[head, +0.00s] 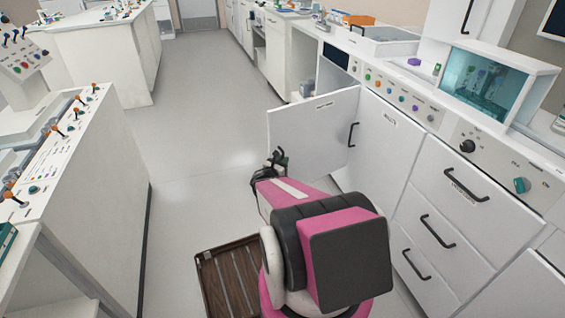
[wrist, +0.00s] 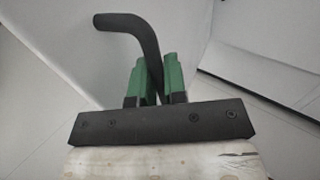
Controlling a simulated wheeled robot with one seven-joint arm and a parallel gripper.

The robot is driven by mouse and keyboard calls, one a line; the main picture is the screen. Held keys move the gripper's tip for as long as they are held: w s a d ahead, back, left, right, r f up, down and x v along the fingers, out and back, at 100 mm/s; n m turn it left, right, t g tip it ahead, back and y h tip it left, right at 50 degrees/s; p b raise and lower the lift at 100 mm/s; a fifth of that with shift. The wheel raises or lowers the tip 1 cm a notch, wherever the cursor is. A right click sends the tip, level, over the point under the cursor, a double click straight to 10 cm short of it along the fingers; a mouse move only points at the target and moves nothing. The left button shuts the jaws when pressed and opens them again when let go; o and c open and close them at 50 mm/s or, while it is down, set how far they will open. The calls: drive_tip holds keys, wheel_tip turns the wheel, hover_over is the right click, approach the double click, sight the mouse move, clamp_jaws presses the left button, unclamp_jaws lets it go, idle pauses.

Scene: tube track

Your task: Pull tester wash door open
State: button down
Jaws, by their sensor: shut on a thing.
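The white cabinet door (head: 312,128) stands swung open, its free edge at the left, out over the floor. A small label on it is too small to read. My gripper (head: 278,155) is at this free edge in the head view. In the wrist view, the green fingers of my gripper (wrist: 155,80) are shut on the black bar handle (wrist: 125,22). The bent end of the handle sticks up and left past the fingers. The door's pale surface (wrist: 270,40) shows around it, though its edges are hard to tell there. My arm hides part of the area below the door.
A closed cabinet door (head: 390,145) with its own black handle (head: 353,134) is to the right, then a drawer unit (head: 447,205). A brown slatted tray (head: 228,280) lies on the floor. A white bench (head: 95,190) stands at the left. The aisle floor (head: 210,130) between is clear.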

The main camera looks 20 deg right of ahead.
drive_tip(key=c, duration=1.2)
unclamp_jaws()
drive_tip(key=v, duration=1.1)
drive_tip(key=shift+d, duration=0.1)
drive_tip(key=s+a+r+m+g+y, duration=0.1)
drive_tip(key=a+m+g+y, duration=0.4)
drive_tip(key=m, duration=0.7)
drive_tip(key=s+a+r+m+g+y, duration=0.1)
drive_tip(key=a+m+g+y, duration=0.4)
drive_tip(key=m, duration=0.8)
drive_tip(key=a+y, duration=0.2)
drive_tip(key=y, duration=0.2)
drive_tip(key=shift+s+a+y, duration=0.15)
drive_tip(key=shift+s+y, duration=0.2)
drive_tip(key=shift+y, duration=0.05)
